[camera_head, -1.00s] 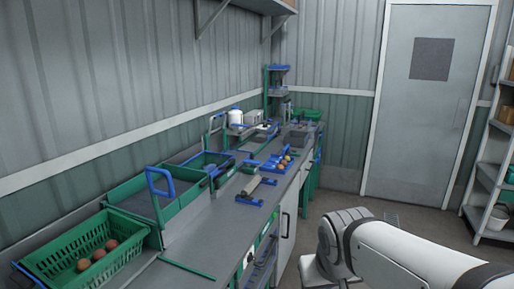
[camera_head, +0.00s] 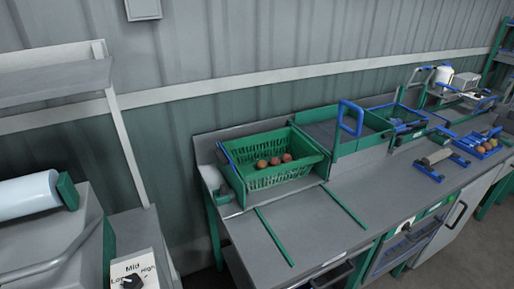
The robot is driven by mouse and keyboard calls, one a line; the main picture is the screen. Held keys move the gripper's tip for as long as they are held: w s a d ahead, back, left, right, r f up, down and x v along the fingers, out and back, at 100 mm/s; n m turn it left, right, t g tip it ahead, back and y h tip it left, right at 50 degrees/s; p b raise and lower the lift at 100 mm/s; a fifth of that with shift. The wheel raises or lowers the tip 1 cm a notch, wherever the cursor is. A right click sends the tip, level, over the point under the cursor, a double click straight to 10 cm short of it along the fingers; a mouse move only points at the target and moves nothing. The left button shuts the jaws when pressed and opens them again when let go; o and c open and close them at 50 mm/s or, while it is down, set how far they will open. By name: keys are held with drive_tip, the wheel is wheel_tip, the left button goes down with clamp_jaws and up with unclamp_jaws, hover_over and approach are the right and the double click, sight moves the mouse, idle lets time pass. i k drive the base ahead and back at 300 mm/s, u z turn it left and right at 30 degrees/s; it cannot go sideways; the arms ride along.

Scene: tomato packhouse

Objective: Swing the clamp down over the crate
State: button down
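A green slatted crate (camera_head: 312,158) with several reddish tomatoes (camera_head: 274,160) in it sits near the left end of the workbench, against the back board. A thin blue bar (camera_head: 228,158) slants along the crate's left side and may be the clamp; I cannot tell for certain. A blue loop handle (camera_head: 350,118) stands upright just right of the crate, at the grey-topped green box. My gripper is not in view.
Two green strips (camera_head: 345,207) lie on the grey bench top (camera_head: 305,225) before the crate. A tray with tomatoes (camera_head: 481,146) and a roller (camera_head: 436,157) are to the right. A machine with a Low-Mid-High dial (camera_head: 132,282) stands at the left.

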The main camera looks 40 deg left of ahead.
sight(224, 158)
drive_tip(key=u, duration=1.1)
drive_tip(key=k, duration=1.2)
drive_tip(key=z, duration=1.25)
drive_tip(key=k, duration=0.25)
drive_tip(key=u, duration=0.2)
drive_tip(key=i, duration=1.3)
drive_tip(key=u, duration=1.05)
drive_tip(key=i, duration=1.35)
drive_tip(key=u, duration=1)
